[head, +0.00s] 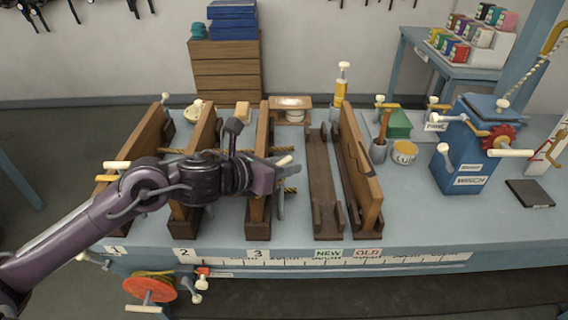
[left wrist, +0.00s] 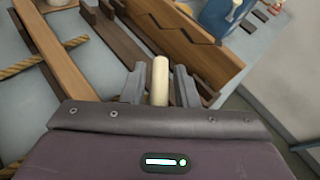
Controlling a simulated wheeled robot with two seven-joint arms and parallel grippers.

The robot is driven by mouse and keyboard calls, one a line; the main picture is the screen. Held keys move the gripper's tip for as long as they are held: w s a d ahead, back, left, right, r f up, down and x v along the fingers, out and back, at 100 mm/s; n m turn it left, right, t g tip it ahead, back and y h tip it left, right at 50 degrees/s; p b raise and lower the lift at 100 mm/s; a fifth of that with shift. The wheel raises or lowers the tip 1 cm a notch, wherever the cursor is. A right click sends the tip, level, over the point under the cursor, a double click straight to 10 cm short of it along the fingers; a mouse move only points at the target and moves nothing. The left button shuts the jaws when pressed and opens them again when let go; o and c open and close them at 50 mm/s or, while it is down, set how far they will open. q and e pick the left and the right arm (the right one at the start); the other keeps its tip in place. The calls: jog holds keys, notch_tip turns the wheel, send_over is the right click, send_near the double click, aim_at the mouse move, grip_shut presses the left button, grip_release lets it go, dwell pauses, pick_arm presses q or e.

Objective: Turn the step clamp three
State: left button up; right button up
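The third upright wooden stand (head: 263,150), behind the label 3 (head: 258,254), has a rope through it. A cream clamp handle (head: 284,160) shows at my left gripper (head: 284,178), just right of that stand. In the left wrist view the cream handle (left wrist: 160,80) stands between my two grey fingertips (left wrist: 159,86). Small gaps show on both sides of it, so the fingers look open around it and not closed on it. The clamp's body is hidden behind my gripper. My right gripper is not in view.
Stands one (head: 148,140) and two (head: 198,150) are to the left. A dark notched board (head: 322,180) and a wooden stepped board (head: 360,170) stand close on the right, over the NEW and OLD labels. A blue winch (head: 465,150) is further right.

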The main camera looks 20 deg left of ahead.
pick_arm(q)
jog(key=shift+c, duration=1.1)
jog(key=shift+w, duration=0.1)
jog(key=shift+c, duration=1.2)
grip_shut()
jog(key=shift+f, duration=0.1)
jog(key=shift+f+m+g+h+b, duration=0.1)
jog(key=shift+m+g+h+b, duration=0.7)
jog(key=shift+b, duration=0.45)
jog(key=m+g+h+b, duration=0.2)
jog(key=shift+d+m, duration=0.1)
jog(key=shift+m, duration=0.3)
jog(key=shift+d+m+g+h+b, duration=0.1)
jog(key=shift+m+g+h+b, duration=0.6)
jog(key=shift+m+g+b, duration=0.35)
jog(key=shift+s+m+g+h+b, duration=0.15)
jog(key=shift+m+g+h+b, duration=0.05)
jog(key=shift+m+g, duration=0.45)
jog(key=shift+s+m+g+h+b, duration=0.2)
jog(key=shift+m+g, duration=0.3)
jog(key=shift+g, duration=0.2)
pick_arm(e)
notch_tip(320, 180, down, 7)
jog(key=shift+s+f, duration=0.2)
